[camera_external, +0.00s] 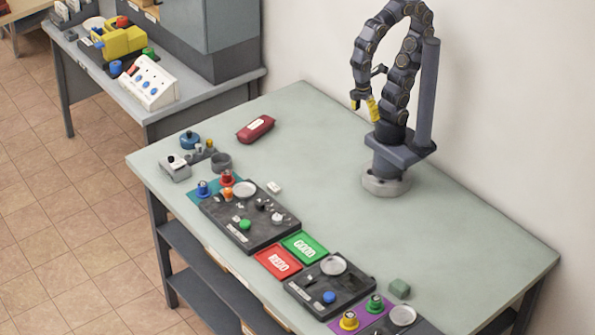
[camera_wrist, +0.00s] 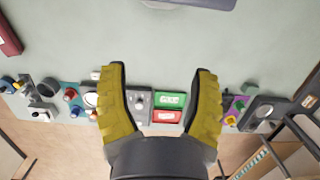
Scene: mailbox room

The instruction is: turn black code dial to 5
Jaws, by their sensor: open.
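My gripper (camera_external: 373,110) hangs high above the back of the table, close to my arm's base. In the wrist view its two yellow fingers (camera_wrist: 161,68) are spread wide and empty. A large dark control panel (camera_external: 215,212) lies near the table's front edge, with small knobs, a green button (camera_external: 245,225) and a round pale disc (camera_external: 245,188). A small dark knob (camera_external: 260,204) on it may be the black code dial; its numbers are too small to read. Part of this panel (camera_wrist: 146,117) shows between the fingers. My gripper is far from the panels and touches nothing.
Green (camera_external: 305,247) and red (camera_external: 278,262) trays separate that panel from a second dark panel (camera_external: 300,291) with a blue button. A red case (camera_external: 255,128) lies farther back. A grey-green block (camera_external: 399,288) lies at right. The table's middle (camera_external: 330,180) is clear.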

